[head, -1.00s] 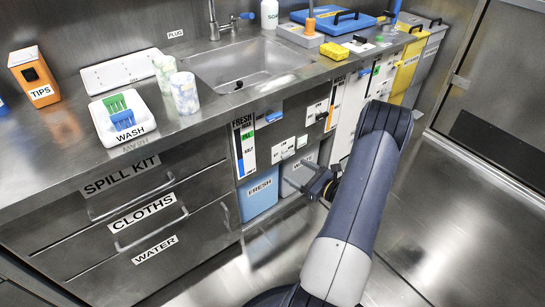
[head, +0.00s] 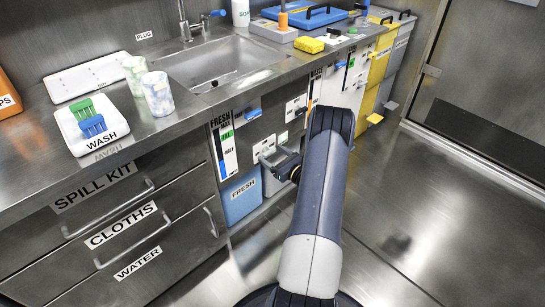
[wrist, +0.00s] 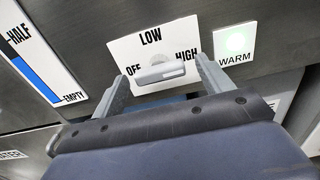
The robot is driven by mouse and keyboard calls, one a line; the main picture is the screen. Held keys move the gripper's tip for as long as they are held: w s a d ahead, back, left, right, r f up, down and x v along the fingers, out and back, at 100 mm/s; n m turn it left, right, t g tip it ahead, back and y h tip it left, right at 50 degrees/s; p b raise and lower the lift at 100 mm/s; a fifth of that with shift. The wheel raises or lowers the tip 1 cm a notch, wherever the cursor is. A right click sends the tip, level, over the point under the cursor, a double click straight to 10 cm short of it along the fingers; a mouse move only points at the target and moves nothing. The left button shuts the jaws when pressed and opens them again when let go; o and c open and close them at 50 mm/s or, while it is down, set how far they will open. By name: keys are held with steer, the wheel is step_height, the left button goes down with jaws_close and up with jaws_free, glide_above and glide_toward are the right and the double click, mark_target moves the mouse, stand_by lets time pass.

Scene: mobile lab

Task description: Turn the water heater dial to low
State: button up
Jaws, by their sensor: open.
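The water heater dial (wrist: 160,73) is a grey bar-shaped knob on a white plate marked OFF at left, LOW at top and HIGH at right. Its bar lies nearly level with the plate's lower edge, between OFF and HIGH; I cannot tell which end is the pointer. My gripper (wrist: 158,76) is open, with one finger on each side of the dial and nothing between them but the dial in view. I cannot tell whether the fingers touch the plate. In the head view my gripper (head: 276,160) is at the cabinet front, by the white dial plate (head: 264,147).
A lit green WARM lamp (wrist: 235,42) is right of the dial. A FRESH level gauge (head: 225,146) is to the left. Below stand a blue FRESH tank (head: 241,198) and a grey tank. The sink (head: 218,62) is above. The floor (head: 420,200) at right is clear.

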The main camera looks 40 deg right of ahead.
steer(key=shift+w, duration=0.3)
steer(key=shift+c, duration=0.5)
steer(key=c, duration=0.9)
